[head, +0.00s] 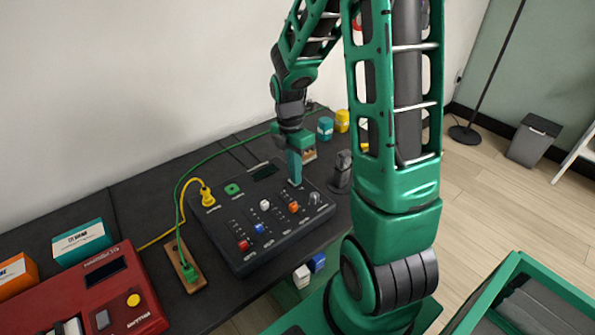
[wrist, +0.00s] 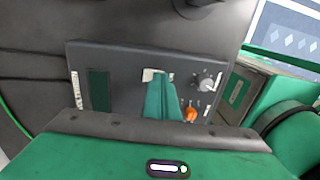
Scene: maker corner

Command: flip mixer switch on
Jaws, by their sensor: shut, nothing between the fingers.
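The mixer (head: 246,264) is a dark grey console on the black table, with coloured fader caps, a knob and a small display. My gripper (head: 295,182) points down with its shut, empty fingers at the mixer's far right part. In the wrist view the mixer panel (wrist: 122,92) lies below my gripper (wrist: 158,78). The fingertips are over or against a small white plate (wrist: 149,74), which may belong to the switch. The fingers cover most of it, so the switch lever and its position are hidden. I cannot tell if the fingertips touch it.
A yellow plug (head: 207,197) with a cable sits at the mixer's left. A green plug (head: 188,271) stands on a wooden strip. A red device (head: 110,290) is at front left. A dark upright object (head: 342,170) stands close right of the mixer. Teal (head: 325,128) and yellow (head: 342,121) containers are behind.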

